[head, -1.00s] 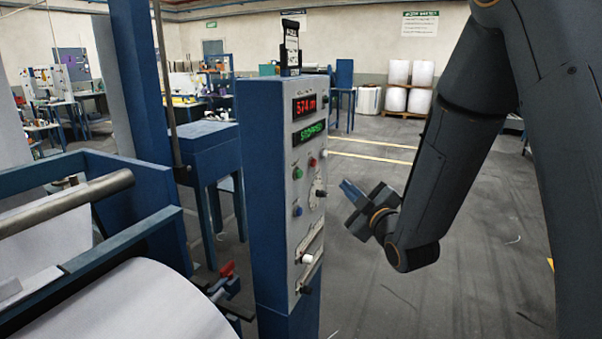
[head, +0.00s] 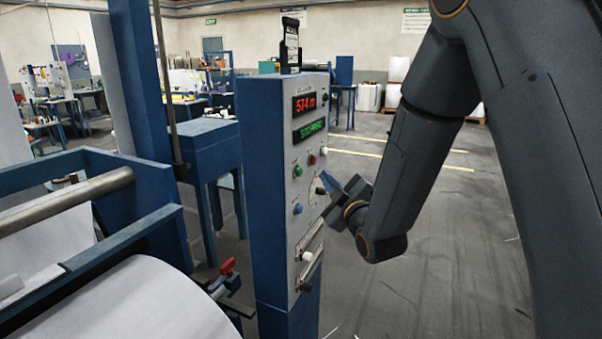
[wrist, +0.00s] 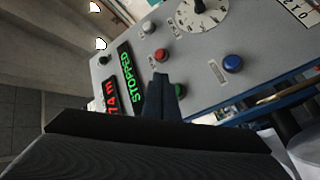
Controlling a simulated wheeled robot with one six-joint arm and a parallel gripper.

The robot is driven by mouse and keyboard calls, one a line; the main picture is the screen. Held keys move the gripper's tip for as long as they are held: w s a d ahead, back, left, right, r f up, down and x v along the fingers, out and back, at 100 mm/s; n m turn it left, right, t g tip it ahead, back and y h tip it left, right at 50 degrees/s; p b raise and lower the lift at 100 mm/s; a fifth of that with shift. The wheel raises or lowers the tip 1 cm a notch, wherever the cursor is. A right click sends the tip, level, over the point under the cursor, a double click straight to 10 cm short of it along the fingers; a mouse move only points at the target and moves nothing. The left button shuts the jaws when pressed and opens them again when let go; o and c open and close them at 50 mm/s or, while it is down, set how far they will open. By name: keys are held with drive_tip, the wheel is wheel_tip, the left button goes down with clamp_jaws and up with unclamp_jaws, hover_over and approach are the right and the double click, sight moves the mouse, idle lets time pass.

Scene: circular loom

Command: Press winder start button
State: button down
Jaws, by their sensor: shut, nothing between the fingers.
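The control panel (head: 312,225) is a grey face on a blue post. Its green button (head: 297,171) sits at the left below the displays, with a red button (head: 312,159) to its right and a blue button (head: 298,209) lower. In the wrist view, the green button (wrist: 180,90) is partly hidden behind my finger; the red button (wrist: 161,55) and blue button (wrist: 233,63) are clear. My gripper (head: 327,182) is shut and empty, in front of the panel's right side near the dial (head: 318,188). I cannot tell whether it touches the panel.
The upper display (head: 305,103) reads 574 m in red; the lower display (head: 310,131) reads STOPPED in green. A slider with a white knob (head: 308,256) is low on the panel. A white roll (head: 150,305) lies at the front left. The floor at right is clear.

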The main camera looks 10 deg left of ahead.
drive_tip(key=shift+w+a+b, duration=0.2)
drive_tip(key=shift+w+a, duration=0.1)
drive_tip(key=shift+a, duration=0.6)
drive_tip(key=shift+w+a+b, duration=0.15)
drive_tip(key=shift+w+a, duration=0.15)
drive_tip(key=shift+a, duration=0.55)
idle(0.8)
drive_tip(key=shift+w+a, duration=0.15)
drive_tip(key=shift+a, duration=0.2)
drive_tip(key=shift+w+a+b, duration=0.15)
drive_tip(key=shift+a+b, duration=0.2)
drive_tip(key=shift+a, duration=0.1)
idle(0.6)
drive_tip(key=shift+d, duration=0.15)
idle(0.3)
drive_tip(key=shift+s+d, duration=0.3)
drive_tip(key=shift+d, duration=0.35)
drive_tip(key=d, duration=0.1)
drive_tip(key=s+d, duration=0.1)
drive_tip(key=d, duration=0.2)
drive_tip(key=shift+s+d, duration=0.35)
drive_tip(key=shift+d, duration=0.05)
